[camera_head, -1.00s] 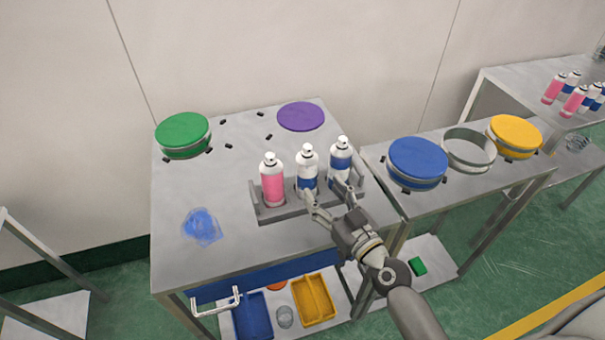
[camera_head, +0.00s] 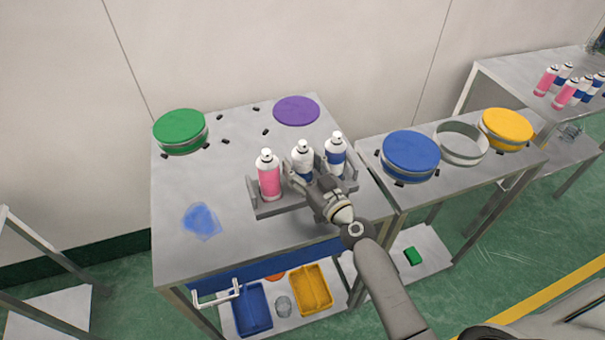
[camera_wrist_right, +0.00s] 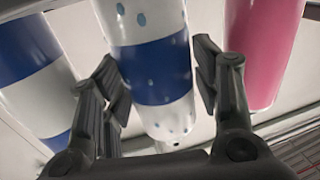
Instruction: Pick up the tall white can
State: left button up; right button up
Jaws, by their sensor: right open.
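Three cans stand upright in a row in a grey holder (camera_head: 270,209) on the metal table. The middle can (camera_head: 302,152) is white with a blue band; in the right wrist view (camera_wrist_right: 150,68) it also has blue dots. Left of it in the head view is a pink can with a white top (camera_head: 268,178); right of it is another white and blue can (camera_head: 335,148). My right gripper (camera_head: 306,178) is open at the middle can. In the wrist view its fingers (camera_wrist_right: 160,90) stand on either side of that can. Contact cannot be told. My left gripper is out of view.
Green (camera_head: 180,127), purple (camera_head: 297,110), blue (camera_head: 411,150) and yellow (camera_head: 507,124) round lids or discs lie around on the tables. A blue smear (camera_head: 201,221) marks the table's left front. Blue (camera_head: 253,309) and yellow (camera_head: 312,289) trays sit on the lower shelf.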

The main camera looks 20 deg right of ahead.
aim_at(308, 162)
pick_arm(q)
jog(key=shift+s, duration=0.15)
pick_arm(e)
jog(key=c, duration=0.5)
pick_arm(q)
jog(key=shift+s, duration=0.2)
pick_arm(e)
jog(key=c, duration=0.5)
jog(key=shift+r, duration=0.15)
jog(key=shift+r+p, duration=0.5)
jog(key=shift+r, duration=0.05)
notch_tip(308, 162, up, 2)
jog(key=shift+r+p, duration=0.15)
jog(key=shift+p, duration=0.65)
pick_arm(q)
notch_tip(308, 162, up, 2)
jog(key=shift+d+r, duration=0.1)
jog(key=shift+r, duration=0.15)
pick_arm(e)
jog(key=s+r, duration=0.3)
jog(key=s, duration=0.1)
jog(key=s+d+r, duration=0.1)
jog(key=s+r, duration=0.2)
jog(key=s, duration=0.2)
jog(key=s+r, duration=0.3)
jog(key=s, duration=0.2)
jog(key=shift+d+r, duration=0.2)
